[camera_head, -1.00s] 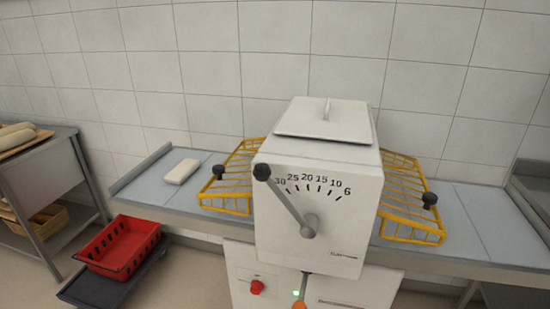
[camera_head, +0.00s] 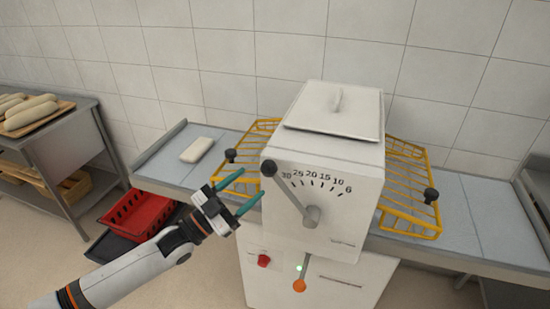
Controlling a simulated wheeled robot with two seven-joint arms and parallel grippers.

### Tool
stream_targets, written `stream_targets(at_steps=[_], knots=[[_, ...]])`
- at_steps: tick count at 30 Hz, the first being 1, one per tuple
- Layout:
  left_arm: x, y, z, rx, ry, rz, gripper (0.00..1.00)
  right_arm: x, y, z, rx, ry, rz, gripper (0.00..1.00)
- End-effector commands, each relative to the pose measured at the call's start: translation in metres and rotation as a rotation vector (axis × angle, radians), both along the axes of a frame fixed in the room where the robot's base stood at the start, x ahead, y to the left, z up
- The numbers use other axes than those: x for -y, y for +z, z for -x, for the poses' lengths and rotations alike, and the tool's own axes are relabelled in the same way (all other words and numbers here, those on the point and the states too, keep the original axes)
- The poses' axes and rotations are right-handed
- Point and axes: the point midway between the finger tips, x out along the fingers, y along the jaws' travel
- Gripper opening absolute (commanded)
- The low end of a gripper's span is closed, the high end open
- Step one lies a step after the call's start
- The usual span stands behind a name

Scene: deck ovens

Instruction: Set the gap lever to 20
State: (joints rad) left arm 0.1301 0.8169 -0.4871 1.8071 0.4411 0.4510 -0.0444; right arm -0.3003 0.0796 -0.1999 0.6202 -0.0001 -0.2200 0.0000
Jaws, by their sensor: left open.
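The gap lever (camera_head: 290,190) is a grey rod with a black ball knob (camera_head: 268,168) on the front of the white machine (camera_head: 322,240). It turns on a round hub (camera_head: 312,215). It points up and left, with its knob just beyond the 30 mark. The printed scale (camera_head: 317,181) runs from 30 at the left to 6 at the right. My left gripper (camera_head: 244,190) is open and empty, with green fingers pointing right. It is left of the machine's front, slightly below the knob, and does not appear to touch it. My right gripper is not in view.
Yellow wire guards (camera_head: 408,190) with black knobs flank the machine over the grey conveyor bed (camera_head: 160,165). A pale dough piece (camera_head: 197,150) lies on the left bed. A red crate (camera_head: 140,215) stands at the left.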

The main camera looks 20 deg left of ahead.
Motion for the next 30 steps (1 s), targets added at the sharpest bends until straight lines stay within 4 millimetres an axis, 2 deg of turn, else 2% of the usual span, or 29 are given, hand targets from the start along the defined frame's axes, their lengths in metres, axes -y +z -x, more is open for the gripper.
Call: stream_targets(at_steps=[1, 3, 12, 18, 26, 30], knots=[[0.006, 0.009, -0.009, 0.003, 0.001, 0.003, 0.57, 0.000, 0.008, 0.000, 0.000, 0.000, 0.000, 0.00], [0.015, 0.015, -0.021, 0.003, 0.001, 0.003, 0.57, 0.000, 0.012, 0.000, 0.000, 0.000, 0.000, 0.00], [0.044, 0.030, -0.058, 0.000, 0.002, 0.001, 0.57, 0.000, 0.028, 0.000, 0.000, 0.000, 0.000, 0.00], [0.051, 0.032, -0.067, -0.001, 0.002, -0.001, 0.57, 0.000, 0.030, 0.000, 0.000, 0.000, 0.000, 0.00], [0.052, 0.032, -0.068, -0.002, 0.002, -0.001, 0.57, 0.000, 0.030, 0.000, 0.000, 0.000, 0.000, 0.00], [0.051, 0.032, -0.068, -0.002, 0.002, -0.001, 0.36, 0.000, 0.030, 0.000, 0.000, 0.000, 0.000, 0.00]])
